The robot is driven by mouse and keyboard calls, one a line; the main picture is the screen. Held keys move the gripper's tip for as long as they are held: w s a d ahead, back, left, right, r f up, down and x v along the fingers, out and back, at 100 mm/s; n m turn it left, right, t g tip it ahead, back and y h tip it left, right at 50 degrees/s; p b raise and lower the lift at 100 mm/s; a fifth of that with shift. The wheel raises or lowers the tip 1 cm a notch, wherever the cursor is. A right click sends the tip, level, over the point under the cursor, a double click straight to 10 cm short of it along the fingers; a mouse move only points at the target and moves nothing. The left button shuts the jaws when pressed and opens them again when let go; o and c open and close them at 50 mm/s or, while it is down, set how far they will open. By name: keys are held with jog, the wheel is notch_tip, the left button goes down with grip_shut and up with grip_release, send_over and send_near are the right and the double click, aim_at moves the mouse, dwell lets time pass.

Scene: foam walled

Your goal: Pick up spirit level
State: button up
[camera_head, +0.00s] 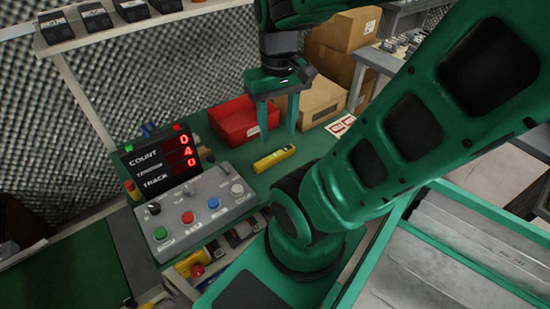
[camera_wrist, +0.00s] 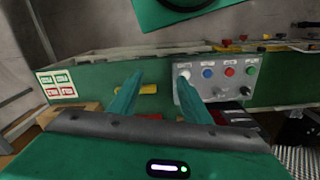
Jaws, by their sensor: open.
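The spirit level (camera_head: 274,157) is a small yellow bar lying flat on the green worktop (camera_head: 238,163) in the head view, right of the control box. It also shows in the wrist view as a yellow bar (camera_wrist: 149,89), just right of the left finger, which may hide part of it. My gripper (camera_head: 278,135) hangs above the worktop, behind the spirit level in the head view. Its two green fingers are spread apart with nothing between them. The fingers also show in the wrist view (camera_wrist: 157,92).
A grey control box (camera_head: 195,206) with coloured buttons and a counter display (camera_head: 160,160) stand left of the level. A red bin (camera_head: 232,121) and cardboard boxes (camera_head: 322,100) stand behind it. A red-and-white card (camera_head: 341,125) lies to the right.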

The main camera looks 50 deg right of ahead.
jog(key=w+d+f+n, duration=0.7)
jog(key=w+d+n, duration=0.1)
jog(key=n, duration=0.1)
jog(key=n+y, duration=0.1)
jog(key=n, duration=1.1)
send_near(276, 155)
jog(key=shift+a+f, duration=0.15)
jog(key=shift+f, duration=1.45)
jog(key=shift+a+f, duration=0.15)
jog(key=shift+f, duration=1.45)
jog(key=shift+a+f, duration=0.2)
jog(key=shift+f, duration=1.4)
jog(key=shift+c, duration=0.6)
grip_shut()
